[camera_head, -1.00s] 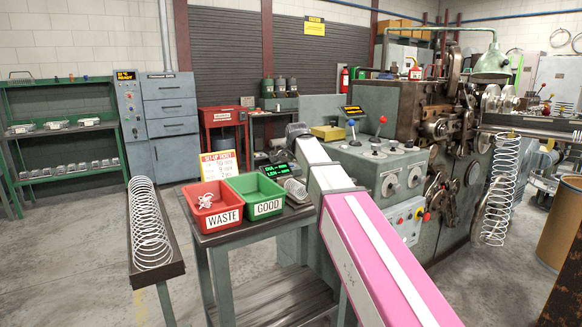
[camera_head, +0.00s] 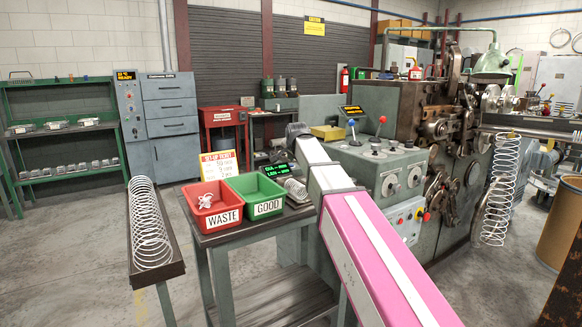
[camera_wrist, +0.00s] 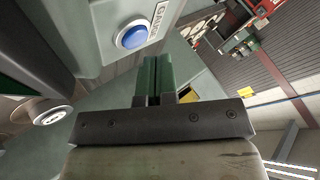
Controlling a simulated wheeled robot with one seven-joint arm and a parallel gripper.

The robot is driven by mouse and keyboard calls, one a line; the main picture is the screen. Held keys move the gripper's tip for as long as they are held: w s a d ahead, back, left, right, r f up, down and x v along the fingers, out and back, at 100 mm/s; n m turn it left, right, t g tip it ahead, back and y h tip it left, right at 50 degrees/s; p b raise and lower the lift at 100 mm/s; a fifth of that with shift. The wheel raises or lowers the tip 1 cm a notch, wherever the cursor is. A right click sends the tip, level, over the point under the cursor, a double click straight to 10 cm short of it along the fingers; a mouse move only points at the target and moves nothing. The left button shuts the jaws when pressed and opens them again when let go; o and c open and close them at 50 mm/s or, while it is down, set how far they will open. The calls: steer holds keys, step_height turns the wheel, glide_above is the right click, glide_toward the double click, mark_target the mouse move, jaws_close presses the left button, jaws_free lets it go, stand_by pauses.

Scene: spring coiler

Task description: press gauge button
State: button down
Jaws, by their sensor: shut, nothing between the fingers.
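The gauge button is a blue dome in a pale collar (camera_wrist: 131,37), set on a light plate in the wrist view. A partly cut-off label beside it seems to read "GAUGE". My gripper (camera_wrist: 156,72) shows dark green fingers held together with nothing between them. In the wrist view the fingertips are just to the right of and below the button; a gap shows in the picture, but the depth between them is unclear. In the head view my pink and white arm reaches toward the machine's left end, and neither the button nor the fingertips can be made out.
The green-grey coiler (camera_head: 372,160) with levers and knobs stands right of my arm. A table carries a red WASTE bin (camera_head: 221,218), a green GOOD bin (camera_head: 266,208) and a small display (camera_head: 275,169). In the wrist view a round metal knob (camera_wrist: 40,112) is at left.

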steer(key=shift+f, duration=0.2)
stand_by(0.7)
steer(key=shift+s+f, duration=0.1)
steer(key=shift+f, duration=0.15)
steer(key=shift+d, duration=0.1)
steer(key=shift+s+f, duration=0.4)
steer(key=shift+f, duration=0.3)
stand_by(1.1)
steer(key=shift+r, duration=0.2)
stand_by(0.3)
steer(key=shift+w+a+r, duration=0.1)
steer(key=shift+a+r, duration=0.05)
steer(key=shift+r, duration=0.4)
steer(key=shift+w+a+r, duration=0.1)
steer(key=shift+r, duration=0.45)
step_height(320, 180, up, 2)
steer(key=shift+w+r, duration=0.15)
steer(key=shift+r, duration=0.05)
steer(key=shift+w+d+r, duration=0.1)
steer(key=shift+r, duration=0.2)
steer(key=shift+w, duration=0.1)
